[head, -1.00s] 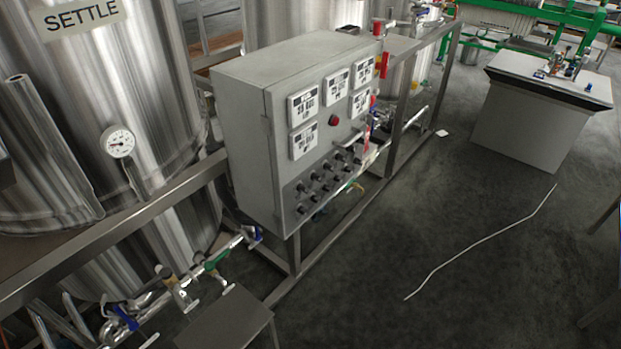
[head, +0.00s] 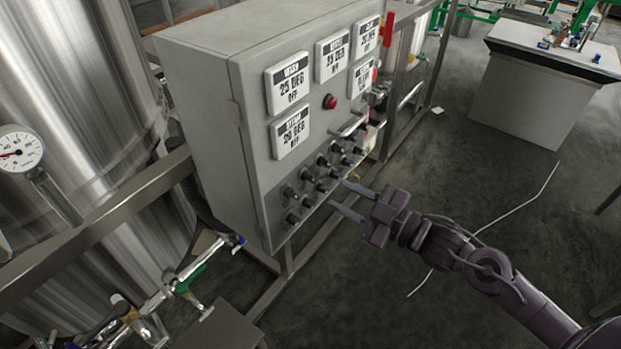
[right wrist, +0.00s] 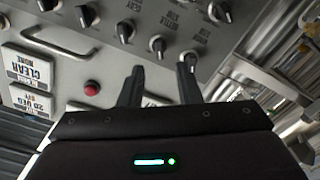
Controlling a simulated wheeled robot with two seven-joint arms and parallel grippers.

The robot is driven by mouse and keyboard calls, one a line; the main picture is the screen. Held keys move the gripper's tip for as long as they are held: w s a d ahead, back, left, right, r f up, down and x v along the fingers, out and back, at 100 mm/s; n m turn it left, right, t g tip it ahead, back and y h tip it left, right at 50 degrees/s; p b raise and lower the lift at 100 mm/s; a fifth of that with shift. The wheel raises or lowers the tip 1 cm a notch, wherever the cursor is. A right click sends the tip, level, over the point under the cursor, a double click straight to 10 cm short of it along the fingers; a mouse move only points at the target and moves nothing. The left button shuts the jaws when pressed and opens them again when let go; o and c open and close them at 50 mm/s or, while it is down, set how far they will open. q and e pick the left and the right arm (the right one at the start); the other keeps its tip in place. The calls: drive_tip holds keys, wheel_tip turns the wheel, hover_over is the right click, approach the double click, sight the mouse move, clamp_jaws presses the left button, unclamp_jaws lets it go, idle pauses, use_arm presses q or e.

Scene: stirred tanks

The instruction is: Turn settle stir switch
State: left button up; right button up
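The grey control box (head: 185,95) carries rows of black rotary switches (head: 307,175) low on its front. In the right wrist view, the fingertips (right wrist: 160,68) are apart. One black switch (right wrist: 157,46) shows just beyond the gap between them, and another (right wrist: 189,60) is close by the right finger. Whether a finger touches a switch I cannot tell. My left gripper is not in view.
A red button (head: 330,102) and several white display panels (head: 290,132) sit above the switches, with a metal handle (right wrist: 52,42) beside them. A steel frame (head: 330,225) runs under the box. Steel tank (head: 80,90) stands left. Floor at right is mostly open.

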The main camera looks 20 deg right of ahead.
sight(314, 181)
drive_tip(key=shift+p+x, duration=0.4)
drive_tip(key=shift+x, duration=3.1)
clamp_jaws()
